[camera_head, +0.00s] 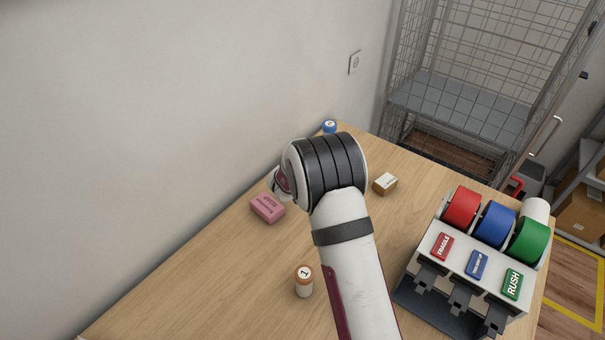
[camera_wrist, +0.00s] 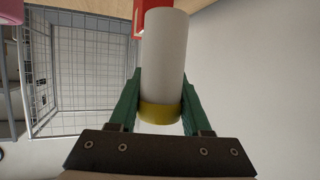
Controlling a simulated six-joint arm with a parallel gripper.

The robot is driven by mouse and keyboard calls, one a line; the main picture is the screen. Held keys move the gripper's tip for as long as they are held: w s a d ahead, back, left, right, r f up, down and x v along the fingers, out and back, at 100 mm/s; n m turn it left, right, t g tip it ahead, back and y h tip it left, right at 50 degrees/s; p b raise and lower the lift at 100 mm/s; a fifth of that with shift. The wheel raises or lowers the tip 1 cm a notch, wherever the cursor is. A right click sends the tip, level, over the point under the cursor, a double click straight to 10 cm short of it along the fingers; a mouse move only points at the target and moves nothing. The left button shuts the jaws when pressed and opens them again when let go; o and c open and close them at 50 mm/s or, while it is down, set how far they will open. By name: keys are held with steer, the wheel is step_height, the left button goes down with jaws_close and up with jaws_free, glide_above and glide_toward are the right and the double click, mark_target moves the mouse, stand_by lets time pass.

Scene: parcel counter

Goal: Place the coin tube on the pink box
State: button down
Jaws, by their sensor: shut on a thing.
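My gripper (camera_wrist: 161,80) shows in the wrist view, with its green fingers shut on a white coin tube (camera_wrist: 164,45) with a yellow band at its near end. In the head view my arm hides the gripper and the held tube. The pink box (camera_head: 267,208) lies on the wooden counter, left of my wrist, with nothing on its visible top. A pink surface (camera_wrist: 9,10), perhaps the same box, shows at the top left corner of the wrist view.
An orange-topped tube marked 1 (camera_head: 304,282) stands at the front. A blue-topped one (camera_head: 330,127) is at the back. A small carton (camera_head: 385,183) and tape dispenser (camera_head: 468,260) are to the right. A red object (camera_wrist: 138,17) is beside the held tube in the wrist view.

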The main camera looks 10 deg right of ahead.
steer(key=s+a+r+n+t+y, duration=0.1)
steer(key=s+r+n+y, duration=0.1)
steer(key=s+r, duration=0.25)
steer(key=n+y, duration=0.1)
glide_above(268, 197)
steer(key=shift+f, duration=5.8)
steer(key=shift+f, duration=0.2)
steer(key=shift+c, duration=1.8)
jaws_free()
